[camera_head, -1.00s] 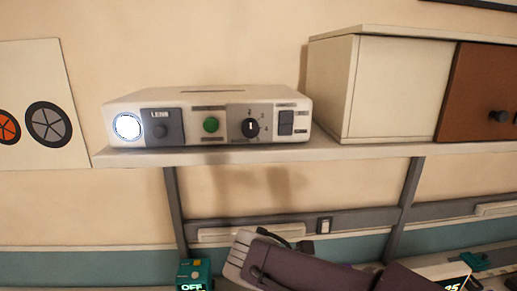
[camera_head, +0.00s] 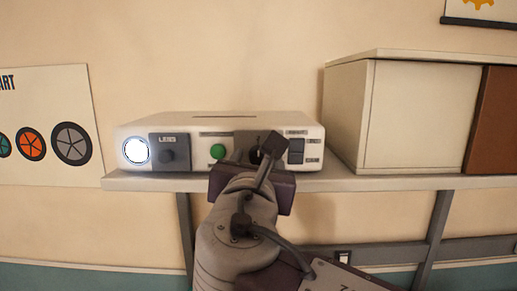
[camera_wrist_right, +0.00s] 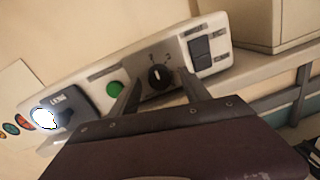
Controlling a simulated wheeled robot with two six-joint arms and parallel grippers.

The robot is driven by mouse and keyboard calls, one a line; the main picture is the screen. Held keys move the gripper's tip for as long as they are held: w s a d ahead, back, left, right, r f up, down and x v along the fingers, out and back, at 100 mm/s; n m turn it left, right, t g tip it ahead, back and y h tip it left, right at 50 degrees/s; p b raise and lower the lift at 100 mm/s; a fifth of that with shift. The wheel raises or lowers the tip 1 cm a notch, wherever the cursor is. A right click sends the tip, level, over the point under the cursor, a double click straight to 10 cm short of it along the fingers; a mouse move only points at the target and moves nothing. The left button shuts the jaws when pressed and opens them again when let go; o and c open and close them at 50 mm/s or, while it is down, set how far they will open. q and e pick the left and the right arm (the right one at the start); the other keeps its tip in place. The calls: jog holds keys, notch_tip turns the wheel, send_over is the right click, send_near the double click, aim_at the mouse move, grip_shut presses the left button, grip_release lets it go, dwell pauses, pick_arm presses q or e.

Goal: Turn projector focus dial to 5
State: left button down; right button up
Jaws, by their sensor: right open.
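The white projector (camera_head: 225,122) stands on a wall shelf. Its black focus dial (camera_wrist_right: 158,76) sits on a grey panel with small numbers, of which 1 and 2 can be read in the right wrist view. In the head view the dial is mostly hidden behind my right gripper (camera_head: 255,158). In the right wrist view my right gripper (camera_wrist_right: 160,98) is open and empty, its fingers pointing at the panel on either side of the dial. No contact with the dial can be made out. My left gripper is not in view.
A cream cabinet (camera_head: 410,115) with a brown door stands right of the projector. The shelf edge (camera_head: 150,183) runs just below it.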

jog(key=shift+w, duration=0.55)
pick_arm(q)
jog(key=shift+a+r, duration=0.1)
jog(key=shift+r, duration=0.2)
pick_arm(e)
jog(key=shift+a, duration=0.1)
grip_shut()
